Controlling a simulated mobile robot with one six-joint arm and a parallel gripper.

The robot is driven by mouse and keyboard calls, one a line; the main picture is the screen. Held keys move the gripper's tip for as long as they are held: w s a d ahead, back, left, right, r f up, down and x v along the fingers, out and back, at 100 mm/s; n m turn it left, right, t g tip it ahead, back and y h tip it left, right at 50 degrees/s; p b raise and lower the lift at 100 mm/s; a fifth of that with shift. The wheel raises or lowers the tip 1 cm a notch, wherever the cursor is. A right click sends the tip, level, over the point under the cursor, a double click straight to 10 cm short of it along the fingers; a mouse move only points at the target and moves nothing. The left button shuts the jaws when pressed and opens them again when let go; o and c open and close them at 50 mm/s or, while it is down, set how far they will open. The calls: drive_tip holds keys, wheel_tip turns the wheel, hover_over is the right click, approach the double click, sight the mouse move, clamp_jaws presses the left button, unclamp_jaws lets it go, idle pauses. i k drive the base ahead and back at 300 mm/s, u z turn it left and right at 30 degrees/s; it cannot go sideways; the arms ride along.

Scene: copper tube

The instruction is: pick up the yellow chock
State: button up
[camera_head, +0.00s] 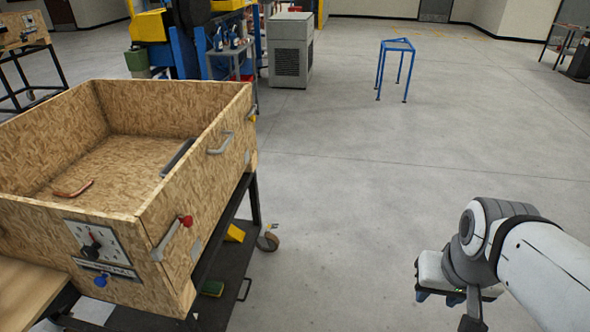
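A yellow piece (235,233), which looks like the chock, shows low beside the cart's right side, behind its dark frame. Part of it is hidden by the frame and the wooden box, and I cannot tell whether it rests on the lower shelf or the floor. My gripper (436,296) is at the lower right, held over the floor and well apart from the yellow piece. Its fingers point down and are small and partly hidden, so I cannot tell whether they are open or shut.
A wooden box (207,190) on a dark cart fills the left, with a copper tube (73,189) inside. A caster (268,241) and a handle stick out at the cart's right. A blue stand (397,46) is farther back. The floor (350,200) between cart and arm is clear.

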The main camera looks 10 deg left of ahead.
sight(234, 234)
drive_tip(key=u, duration=0.05)
drive_tip(key=i, duration=1.3)
drive_tip(key=u, duration=0.7)
drive_tip(key=k, duration=0.7)
drive_tip(key=u, duration=0.25)
drive_tip(key=i, duration=0.75)
drive_tip(key=z, duration=0.1)
